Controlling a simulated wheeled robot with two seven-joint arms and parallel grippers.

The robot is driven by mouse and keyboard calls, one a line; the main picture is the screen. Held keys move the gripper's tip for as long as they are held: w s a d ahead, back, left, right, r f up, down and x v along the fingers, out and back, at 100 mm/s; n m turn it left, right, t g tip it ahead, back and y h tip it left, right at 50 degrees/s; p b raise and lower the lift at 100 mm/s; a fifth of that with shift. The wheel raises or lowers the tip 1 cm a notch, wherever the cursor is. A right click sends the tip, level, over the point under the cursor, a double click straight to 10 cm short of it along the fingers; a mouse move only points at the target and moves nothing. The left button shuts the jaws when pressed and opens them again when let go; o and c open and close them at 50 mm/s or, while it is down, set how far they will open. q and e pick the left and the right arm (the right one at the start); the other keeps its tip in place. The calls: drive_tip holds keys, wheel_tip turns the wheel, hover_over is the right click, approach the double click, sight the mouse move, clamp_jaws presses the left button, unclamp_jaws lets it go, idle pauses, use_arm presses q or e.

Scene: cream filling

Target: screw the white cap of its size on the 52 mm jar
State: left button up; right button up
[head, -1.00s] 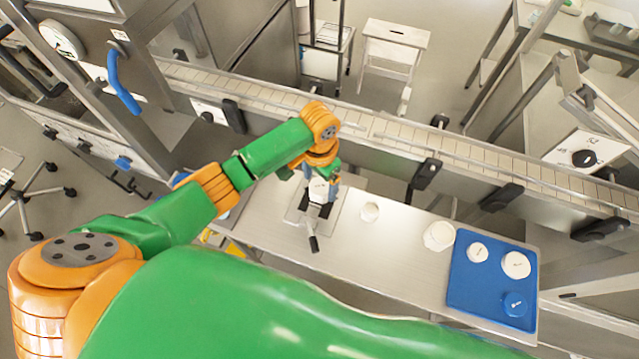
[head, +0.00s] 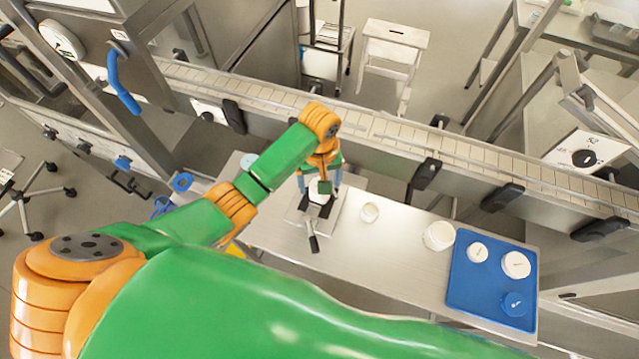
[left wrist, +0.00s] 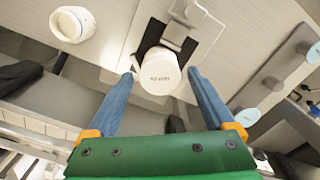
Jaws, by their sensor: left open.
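A white jar (head: 319,190) stands in a dark-jawed clamp on the bench. In the left wrist view its white round top (left wrist: 160,68) faces me, with small dark print that I cannot read. I cannot tell whether that top is a separate cap. My left gripper (head: 320,184) is over the clamp. Its blue fingers (left wrist: 161,75) are open, one on each side of the jar, with gaps visible. Two white caps, a smaller one (head: 477,252) and a larger one (head: 516,264), lie on the blue tray (head: 460,290). My right gripper is not in view.
A blue cap (head: 514,304) also lies on the tray. A small white jar (head: 369,212) and a larger one (head: 438,236) stand between clamp and tray. The clamp's handle (head: 312,241) points toward me. A conveyor (head: 400,135) runs behind the bench.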

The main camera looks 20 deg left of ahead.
use_arm(q)
drive_tip(key=n, duration=0.2)
drive_tip(key=shift+d+n, duration=0.1)
drive_tip(key=shift+n, duration=0.3)
drive_tip(key=n, duration=0.2)
drive_tip(key=shift+n, duration=0.4)
drive_tip(key=c, duration=1.2)
drive_tip(key=m, duration=0.4)
drive_tip(key=shift+m, duration=0.9)
drive_tip(key=shift+m, duration=0.8)
drive_tip(key=m, duration=0.4)
